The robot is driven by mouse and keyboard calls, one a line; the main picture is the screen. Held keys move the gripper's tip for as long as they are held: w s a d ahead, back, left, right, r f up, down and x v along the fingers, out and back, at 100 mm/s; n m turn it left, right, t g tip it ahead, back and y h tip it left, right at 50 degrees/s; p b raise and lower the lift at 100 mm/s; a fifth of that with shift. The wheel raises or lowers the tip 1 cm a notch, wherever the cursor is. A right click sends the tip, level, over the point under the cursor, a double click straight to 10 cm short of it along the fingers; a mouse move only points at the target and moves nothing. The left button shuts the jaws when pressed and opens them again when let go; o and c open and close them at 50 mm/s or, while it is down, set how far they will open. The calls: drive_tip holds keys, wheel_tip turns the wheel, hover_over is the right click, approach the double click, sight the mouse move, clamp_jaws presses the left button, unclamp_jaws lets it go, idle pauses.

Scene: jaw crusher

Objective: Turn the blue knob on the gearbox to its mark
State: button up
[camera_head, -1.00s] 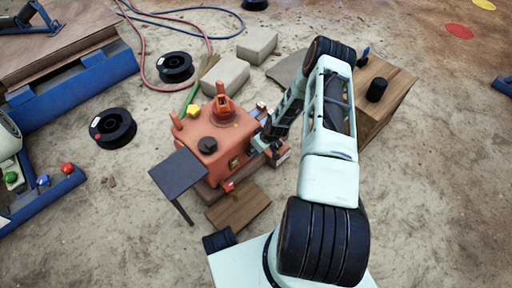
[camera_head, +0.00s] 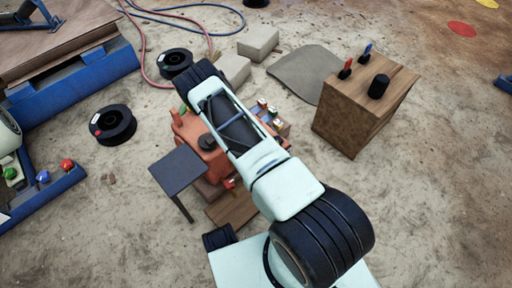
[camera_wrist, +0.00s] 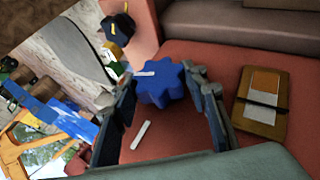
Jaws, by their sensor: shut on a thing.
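The orange-red gearbox (camera_head: 190,131) stands on the ground left of centre in the head view, partly covered by my arm. In the wrist view, the blue lobed knob (camera_wrist: 164,86) sits on its red face. My gripper (camera_wrist: 161,79) has one finger on each side of the knob and is shut on it. A white pointer line (camera_wrist: 147,73) shows on the knob, toward its upper left. A separate white mark (camera_wrist: 141,135) is on the red face below the knob; the pointer is not in line with it. The gripper and blue knob are hidden in the head view.
A black knob with a yellow pointer (camera_wrist: 119,32) is near, at upper left. A brass plate (camera_wrist: 262,104) lies right of my gripper. A dark stand (camera_head: 178,170) is beside the gearbox.

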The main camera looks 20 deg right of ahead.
drive_tip(key=t+h, duration=0.1)
drive_tip(key=n+t+h, duration=0.1)
drive_tip(key=h, duration=0.1)
drive_tip(key=shift+a+f+b, duration=0.15)
drive_tip(key=shift+f+b, duration=0.05)
drive_tip(key=shift+b, duration=0.15)
drive_tip(key=shift+n+t+h, duration=0.5)
drive_tip(key=shift+t+h, duration=0.5)
drive_tip(key=shift+h, duration=0.6)
drive_tip(key=o, duration=1.2)
drive_tip(key=shift+s, duration=0.1)
drive_tip(key=v, duration=0.7)
drive_tip(key=shift+s+a, duration=0.1)
drive_tip(key=shift+a, duration=0.05)
